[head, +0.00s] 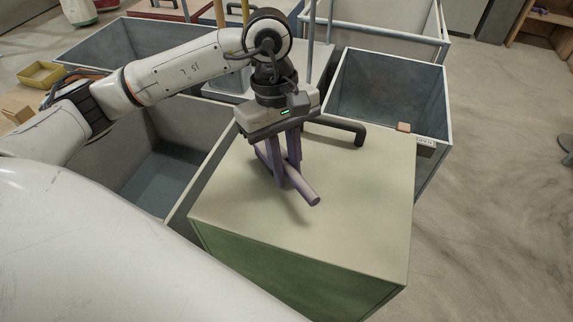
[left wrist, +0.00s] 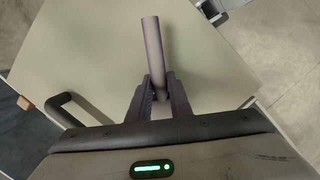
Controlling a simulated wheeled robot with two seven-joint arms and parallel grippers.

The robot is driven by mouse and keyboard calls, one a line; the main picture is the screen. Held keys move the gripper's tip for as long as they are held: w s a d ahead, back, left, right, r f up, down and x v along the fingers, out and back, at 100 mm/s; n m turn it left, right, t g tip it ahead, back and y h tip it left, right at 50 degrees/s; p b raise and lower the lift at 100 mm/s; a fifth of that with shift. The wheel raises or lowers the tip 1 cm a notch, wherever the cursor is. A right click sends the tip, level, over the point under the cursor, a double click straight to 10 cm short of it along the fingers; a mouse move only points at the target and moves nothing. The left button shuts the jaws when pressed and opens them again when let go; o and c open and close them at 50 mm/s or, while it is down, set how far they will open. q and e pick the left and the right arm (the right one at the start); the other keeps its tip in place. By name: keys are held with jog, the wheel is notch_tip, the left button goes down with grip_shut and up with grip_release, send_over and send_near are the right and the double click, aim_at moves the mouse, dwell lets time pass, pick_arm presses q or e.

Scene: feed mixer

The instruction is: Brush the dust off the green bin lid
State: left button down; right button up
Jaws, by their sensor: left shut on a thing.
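The green bin (head: 290,265) has a flat lid (head: 370,190) whose top looks pale beige, as if dusted over, while its front side is green. A black bar handle (head: 345,128) stands at the lid's far edge; it also shows in the left wrist view (left wrist: 62,103). My left gripper (head: 288,172) is over the lid, pointing down, shut on a purple-grey rod (head: 307,190), perhaps the brush's handle. The rod lies slanted close above the lid; I cannot tell if it touches. In the left wrist view the rod (left wrist: 150,45) sticks out beyond the fingers. No bristles are discernible.
An open grey bin (head: 385,95) stands behind at the right, with a small brown block (head: 403,127) on its rim. Another open bin (head: 165,175) stands at the left. A yellow tray (head: 42,74) lies at the far left. The floor (head: 490,210) at the right is clear.

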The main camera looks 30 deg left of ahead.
pick_arm(q)
jog(key=shift+f+b, duration=0.65)
jog(key=shift+f, duration=0.05)
jog(key=shift+w+d+r, duration=0.1)
jog(key=shift+w+d, duration=0.1)
jog(key=shift+d, duration=0.6)
jog(key=shift+w+d, duration=0.2)
jog(key=shift+d, duration=0.9)
jog(key=shift+w+b, duration=0.1)
jog(key=shift+b, duration=0.25)
jog(key=shift+b, duration=0.4)
jog(key=shift+s+a+f+b, duration=0.2)
jog(key=shift+a+b, duration=0.1)
jog(key=shift+a, duration=0.4)
jog(key=shift+s+a+f+b, duration=0.15)
jog(key=shift+a+b, duration=0.15)
jog(key=shift+a, duration=0.35)
jog(key=shift+s+a+r, duration=0.1)
jog(key=shift+s+a, duration=0.1)
jog(key=shift+a, duration=0.4)
jog(key=shift+b, duration=0.4)
